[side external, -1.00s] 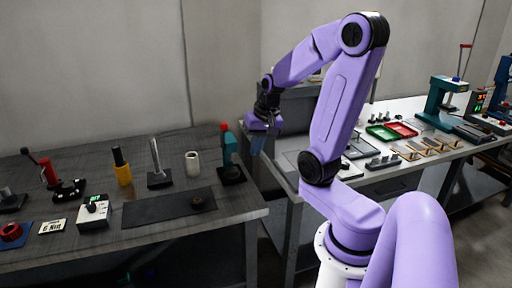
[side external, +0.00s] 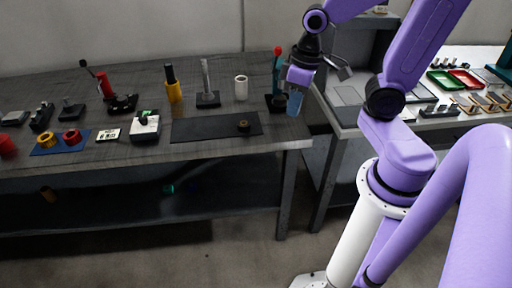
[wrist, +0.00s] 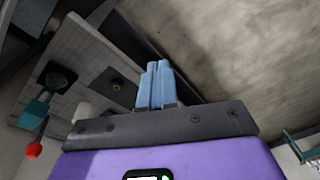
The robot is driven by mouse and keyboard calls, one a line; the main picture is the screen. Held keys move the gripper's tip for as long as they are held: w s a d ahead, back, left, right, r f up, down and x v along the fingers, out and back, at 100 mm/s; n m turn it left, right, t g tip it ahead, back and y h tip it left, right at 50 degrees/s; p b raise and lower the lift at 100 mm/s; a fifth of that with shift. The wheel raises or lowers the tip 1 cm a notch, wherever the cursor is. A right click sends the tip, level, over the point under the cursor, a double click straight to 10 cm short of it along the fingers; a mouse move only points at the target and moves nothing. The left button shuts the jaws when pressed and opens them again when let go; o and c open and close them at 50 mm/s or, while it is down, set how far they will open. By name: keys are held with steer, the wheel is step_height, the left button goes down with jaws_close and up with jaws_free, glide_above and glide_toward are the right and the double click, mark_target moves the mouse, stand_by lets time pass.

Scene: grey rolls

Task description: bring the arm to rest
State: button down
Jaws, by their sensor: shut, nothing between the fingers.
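My gripper (side external: 294,103) hangs off the right end of the left workbench (side external: 150,92) in the side external view, fingers pointing down. In the wrist view my gripper (wrist: 155,68) shows its two blue fingers side by side, shut with nothing between them. The wrist view is tilted, with the bench (wrist: 75,50) at the left and bare floor (wrist: 215,40) beyond the fingers. No object touches the fingers in the wrist view.
The teal press with a red knob (side external: 277,80) stands close behind my gripper. A dark mat (side external: 205,127) carries a small brown ring (side external: 243,126). A white cylinder (side external: 241,88) and yellow tool (side external: 173,88) stand behind it. Red and green trays (side external: 465,78) are on the right bench.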

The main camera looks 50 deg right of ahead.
steer(key=s+a+n+g, duration=0.1)
steer(key=s+a+n, duration=0.5)
steer(key=s+n, duration=0.3)
steer(key=shift+s+h, duration=0.4)
steer(key=shift+s, duration=0.6)
